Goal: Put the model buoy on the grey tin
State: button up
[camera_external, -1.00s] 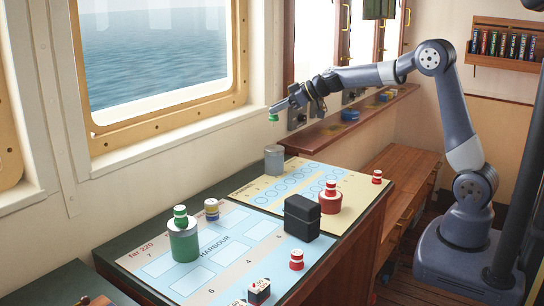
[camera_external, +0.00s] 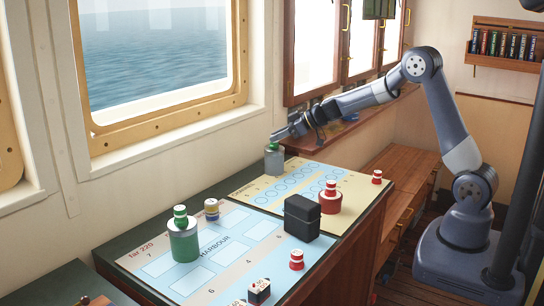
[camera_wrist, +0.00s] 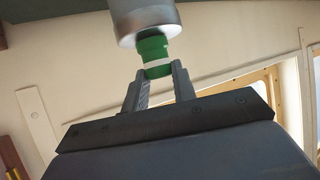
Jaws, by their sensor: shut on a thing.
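The model buoy (camera_external: 274,147) is small and green with a white band. The grey tin (camera_external: 274,164) is a plain upright cylinder at the far left end of the chart table. My gripper (camera_external: 275,137) is shut on the buoy, right over the tin. The buoy's lower end meets or nearly meets the tin's top; I cannot tell if it bears on it. In the wrist view the fingertips (camera_wrist: 158,72) clasp the buoy (camera_wrist: 154,50), and the tin (camera_wrist: 146,22) appears beyond it at the top.
A green tin (camera_external: 184,243) with a green buoy on it stands on the harbour chart (camera_external: 228,232). A black box (camera_external: 302,217) and a red tin (camera_external: 330,204) with a red piece on top stand on the table. The window wall is close behind the grey tin.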

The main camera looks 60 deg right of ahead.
jog(key=shift+f+b, duration=0.15)
jog(key=shift+b, duration=0.15)
jog(key=o, duration=1)
jog(key=shift+c, duration=0.2)
jog(key=shift+r+p, duration=0.25)
jog(key=shift+p, duration=0.15)
jog(key=shift+s+d, duration=0.15)
jog(key=shift+s, duration=0.1)
jog(key=b+v, duration=0.3)
jog(key=v, duration=0.8)
jog(key=shift+s, duration=0.2)
jog(key=shift+r, duration=0.1)
